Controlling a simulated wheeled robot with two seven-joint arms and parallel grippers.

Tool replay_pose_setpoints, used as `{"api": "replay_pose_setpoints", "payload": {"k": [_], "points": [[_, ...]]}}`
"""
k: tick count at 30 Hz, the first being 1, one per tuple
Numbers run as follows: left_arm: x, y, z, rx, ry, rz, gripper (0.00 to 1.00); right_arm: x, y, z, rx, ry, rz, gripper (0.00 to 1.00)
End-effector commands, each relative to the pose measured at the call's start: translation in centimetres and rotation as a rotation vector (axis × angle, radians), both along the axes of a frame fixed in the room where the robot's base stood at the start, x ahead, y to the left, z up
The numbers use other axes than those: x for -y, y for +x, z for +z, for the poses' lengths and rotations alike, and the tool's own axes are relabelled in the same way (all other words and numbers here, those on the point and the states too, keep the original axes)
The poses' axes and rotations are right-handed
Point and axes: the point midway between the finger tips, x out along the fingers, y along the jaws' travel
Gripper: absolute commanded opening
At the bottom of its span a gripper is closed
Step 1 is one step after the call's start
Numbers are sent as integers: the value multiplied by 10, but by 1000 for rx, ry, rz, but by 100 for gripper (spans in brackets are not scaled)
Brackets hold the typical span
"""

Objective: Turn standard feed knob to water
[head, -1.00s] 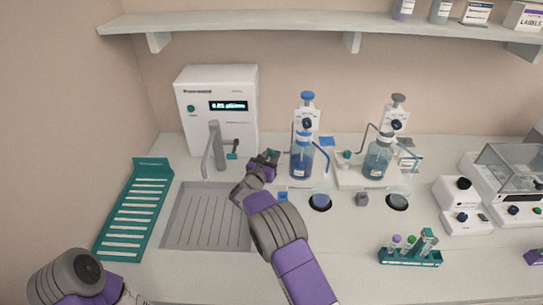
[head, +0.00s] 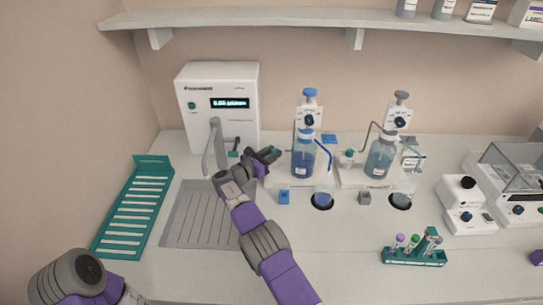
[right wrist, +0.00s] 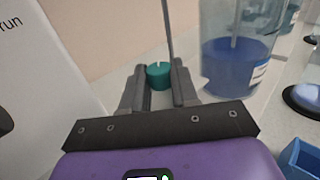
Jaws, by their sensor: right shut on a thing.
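The teal feed knob (right wrist: 158,75) is a short round cap with a thin grey rod rising behind it in the right wrist view. My right gripper (right wrist: 159,88) is shut on it, one finger on each side. In the head view my right gripper (head: 268,156) reaches in low, just left of the blue-liquid bottle (head: 303,160), and partly hides the knob. That bottle stands below a dispenser head (head: 310,119) with a dark dial; it also shows in the right wrist view (right wrist: 236,65). My left arm shows at the lower left, but its gripper is out of view.
A white water machine (head: 219,98) with a lit display, grey spout and teal lever stands left of the gripper. A second dispenser bottle (head: 379,158) is at the right. A grey drain tray (head: 195,225), a teal rack (head: 130,212) and a tube holder (head: 414,258) lie nearer.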

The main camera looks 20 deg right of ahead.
Motion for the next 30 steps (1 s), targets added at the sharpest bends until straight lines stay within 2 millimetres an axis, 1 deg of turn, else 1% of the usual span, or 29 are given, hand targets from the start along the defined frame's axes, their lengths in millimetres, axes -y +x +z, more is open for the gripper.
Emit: {"api": "replay_pose_setpoints", "payload": {"k": [9,26,27,29,30], "points": [[0,0,-6,0,0,0,43,-1,1,0,2,-1,-35,0],[0,0,-6,0,0,0,43,0,1,1,1,-3,-43,0],[0,0,-6,0,0,0,43,0,1,1,1,-3,-43,35],[0,0,-6,0,0,0,43,0,1,1,1,-3,-43,44],[0,0,-6,0,0,0,43,0,1,1,1,-2,-43,50]]}}
